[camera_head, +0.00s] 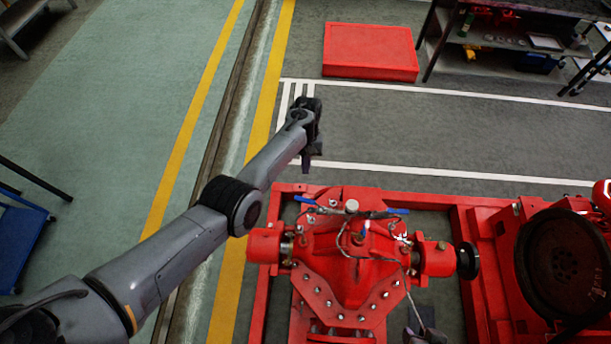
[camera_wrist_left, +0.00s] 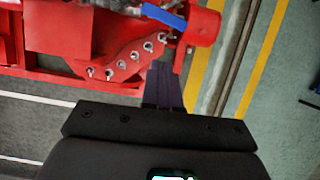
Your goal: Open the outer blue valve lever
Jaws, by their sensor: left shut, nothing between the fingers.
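Two blue valve levers show on the red pump in the head view. One blue lever (camera_head: 304,200) is at the pump's left end, and another blue lever (camera_head: 397,211) is further right. My left gripper (camera_head: 306,168) is shut and empty, above the floor just beyond the pump's far left side, apart from the left-end lever. In the left wrist view my shut fingers (camera_wrist_left: 163,84) point toward the red pump (camera_wrist_left: 105,30), and a blue lever (camera_wrist_left: 164,15) lies beyond their tips near the top edge.
The red base frame (camera_head: 430,199) runs around the pump. A large dark round wheel (camera_head: 563,265) stands at the right. A red box (camera_head: 370,52) lies on the floor at the back, near a shelf table (camera_head: 510,55).

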